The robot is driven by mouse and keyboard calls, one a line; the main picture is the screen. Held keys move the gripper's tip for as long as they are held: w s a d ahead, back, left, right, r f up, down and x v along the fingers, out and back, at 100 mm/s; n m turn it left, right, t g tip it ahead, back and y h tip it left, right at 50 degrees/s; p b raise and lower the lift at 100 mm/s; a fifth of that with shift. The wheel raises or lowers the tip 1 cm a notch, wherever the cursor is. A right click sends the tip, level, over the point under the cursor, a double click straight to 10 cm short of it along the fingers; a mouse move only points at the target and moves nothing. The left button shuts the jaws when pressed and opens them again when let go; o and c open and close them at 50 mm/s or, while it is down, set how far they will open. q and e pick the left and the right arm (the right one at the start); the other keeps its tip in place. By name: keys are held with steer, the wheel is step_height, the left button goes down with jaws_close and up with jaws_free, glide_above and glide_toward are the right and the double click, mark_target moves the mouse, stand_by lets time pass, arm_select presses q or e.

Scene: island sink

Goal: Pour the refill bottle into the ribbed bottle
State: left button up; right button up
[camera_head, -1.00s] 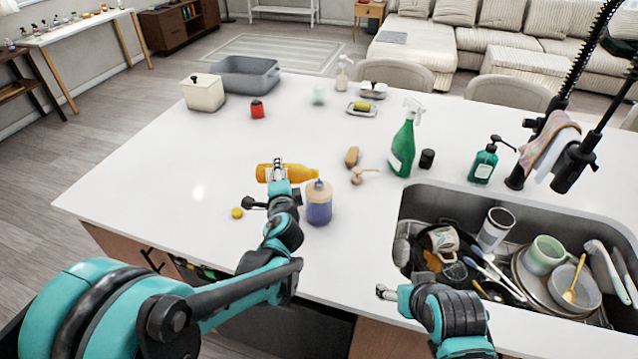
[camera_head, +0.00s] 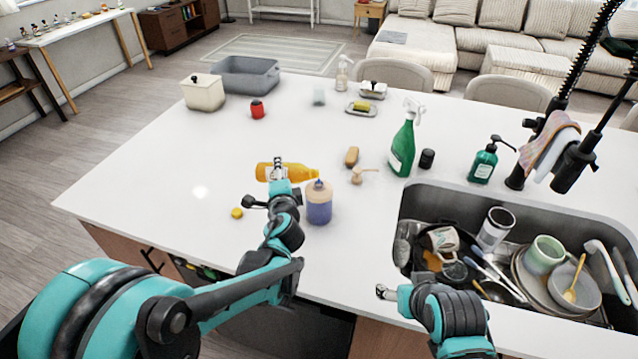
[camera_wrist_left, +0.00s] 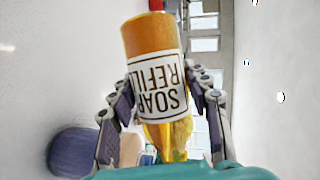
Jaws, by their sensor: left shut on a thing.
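My left gripper (camera_head: 279,166) is shut on the orange refill bottle (camera_head: 300,172), which lies roughly sideways above the counter with its narrow end to the right. In the left wrist view, the refill bottle (camera_wrist_left: 158,60) sits between both fingers, its "SOAP REFILL" label inverted. The ribbed bottle (camera_head: 319,208), purple-blue below and beige above, stands upright on the counter, close under the refill bottle's narrow end. Its purple side (camera_wrist_left: 72,152) shows in the left wrist view. I cannot tell whether liquid flows. My right gripper (camera_head: 385,292) is by the sink's left front corner; its opening is unclear.
A small yellow cap (camera_head: 237,213) lies left of the ribbed bottle. A beige pump top (camera_head: 360,175) and a brush (camera_head: 352,156) lie to the right. A green spray bottle (camera_head: 403,148) stands behind the full sink (camera_head: 402,215).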

arm_select(q)
steer(key=shift+r, duration=0.1)
stand_by(0.5)
